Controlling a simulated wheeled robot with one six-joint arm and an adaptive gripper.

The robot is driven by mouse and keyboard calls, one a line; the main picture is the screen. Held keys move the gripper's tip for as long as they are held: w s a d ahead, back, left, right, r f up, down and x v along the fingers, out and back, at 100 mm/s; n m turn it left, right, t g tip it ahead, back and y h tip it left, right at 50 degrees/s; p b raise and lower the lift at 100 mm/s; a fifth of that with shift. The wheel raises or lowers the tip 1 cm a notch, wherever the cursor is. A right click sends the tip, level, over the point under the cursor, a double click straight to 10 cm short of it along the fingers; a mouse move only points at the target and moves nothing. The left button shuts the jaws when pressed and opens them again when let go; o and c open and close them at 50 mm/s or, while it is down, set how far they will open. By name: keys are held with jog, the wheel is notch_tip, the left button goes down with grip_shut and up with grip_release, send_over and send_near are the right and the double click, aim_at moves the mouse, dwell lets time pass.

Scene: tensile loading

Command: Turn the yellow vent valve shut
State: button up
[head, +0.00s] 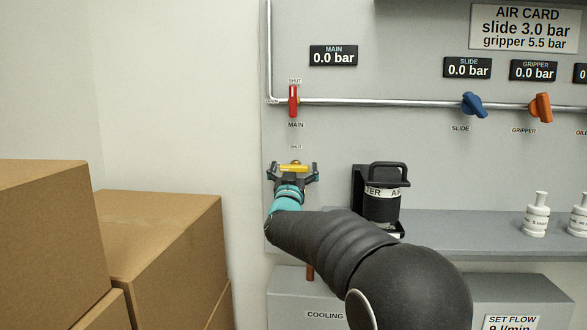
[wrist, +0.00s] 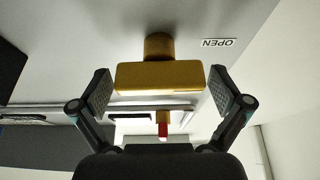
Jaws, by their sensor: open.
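The yellow vent valve handle (head: 293,168) sits on the grey panel below the MAIN label in the head view. Its bar lies level there. In the wrist view the yellow handle (wrist: 160,77) is a block on a round stem, between my two fingers. My gripper (head: 292,170) is open around the handle, one finger at each end. In the wrist view my gripper (wrist: 160,92) shows small gaps between the finger pads and the handle ends. A SHUT label (head: 296,147) is above the handle, and an OPEN label (wrist: 218,43) shows upside down in the wrist view.
The red MAIN valve (head: 293,101) is on the pipe above. Blue (head: 474,105) and orange (head: 541,107) valves are farther right. Cardboard boxes (head: 160,240) fill the lower left.

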jog(key=c, duration=1)
jog(key=shift+f+m+h, duration=0.1)
jog(key=shift+m+h, duration=0.3)
jog(key=shift+m, duration=0.2)
jog(key=m+h+b, duration=0.1)
jog(key=m+h, duration=0.1)
jog(key=m, duration=0.2)
jog(key=shift+g, duration=0.3)
jog(key=m+g+h, duration=0.1)
jog(key=m, duration=0.3)
jog(key=m+g+h+p, duration=0.1)
jog(key=m+h, duration=0.1)
jog(key=m, duration=0.1)
jog(key=shift+d+m, duration=0.15)
jog(key=shift+m, duration=0.25)
jog(key=m+g+p, duration=0.1)
jog(key=m, duration=0.2)
jog(key=m+g+h+p, duration=0.1)
jog(key=m, duration=0.2)
jog(key=shift+d+f+m+g+p, duration=0.1)
jog(key=shift+m+g+p, duration=0.7)
jog(key=shift+m, duration=0.8)
jog(key=shift+f, duration=0.1)
